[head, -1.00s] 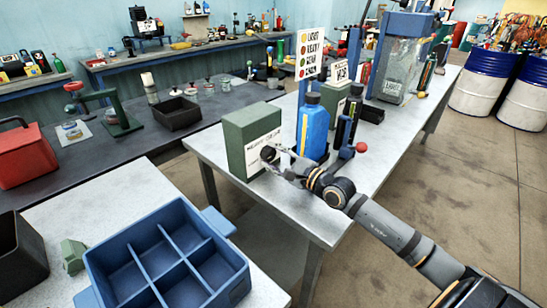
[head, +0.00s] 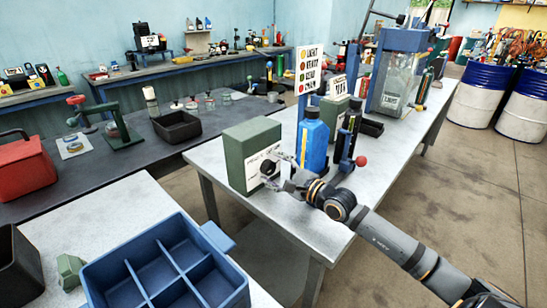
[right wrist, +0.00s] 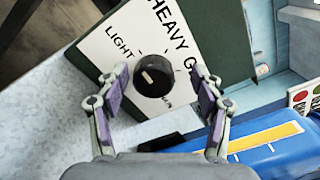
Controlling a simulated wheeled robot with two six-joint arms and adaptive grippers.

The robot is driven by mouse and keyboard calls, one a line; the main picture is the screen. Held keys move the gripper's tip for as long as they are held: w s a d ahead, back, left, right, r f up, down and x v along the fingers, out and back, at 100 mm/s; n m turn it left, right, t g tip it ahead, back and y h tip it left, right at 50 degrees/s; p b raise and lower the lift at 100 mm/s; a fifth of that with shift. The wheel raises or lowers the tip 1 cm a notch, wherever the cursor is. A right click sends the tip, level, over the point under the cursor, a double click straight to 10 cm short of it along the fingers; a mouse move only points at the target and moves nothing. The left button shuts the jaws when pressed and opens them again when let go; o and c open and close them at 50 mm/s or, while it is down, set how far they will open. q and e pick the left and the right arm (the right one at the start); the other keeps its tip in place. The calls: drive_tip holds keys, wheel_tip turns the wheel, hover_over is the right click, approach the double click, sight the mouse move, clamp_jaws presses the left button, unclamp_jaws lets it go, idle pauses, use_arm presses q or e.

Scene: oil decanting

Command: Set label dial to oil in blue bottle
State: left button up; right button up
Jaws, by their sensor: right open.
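The green label box (head: 246,150) stands on the white table, its white label face toward my right gripper. Its black dial (right wrist: 155,78) shows in the right wrist view with a white mark left of centre. "LIGHT" and "HEAVY G" are printed around it; another label at lower right is partly hidden. My right gripper (right wrist: 159,72) is open, one finger on each side of the dial; contact is unclear. It also shows in the head view (head: 272,171). The blue bottle (head: 313,148) with a black cap stands upright right of the box. My left gripper is out of view.
A sign with coloured dots (head: 309,68) stands behind the bottle. A dark bottle (head: 352,122) and a red-knobbed stand (head: 346,165) are to its right. A blue divided crate (head: 215,262) is in front. The table's front edge is clear.

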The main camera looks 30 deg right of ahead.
wheel_tip(320, 180, up, 8)
drive_tip(key=shift+s+d+r, duration=0.1)
drive_tip(key=shift+d+r, duration=0.05)
drive_tip(key=shift+r, duration=0.45)
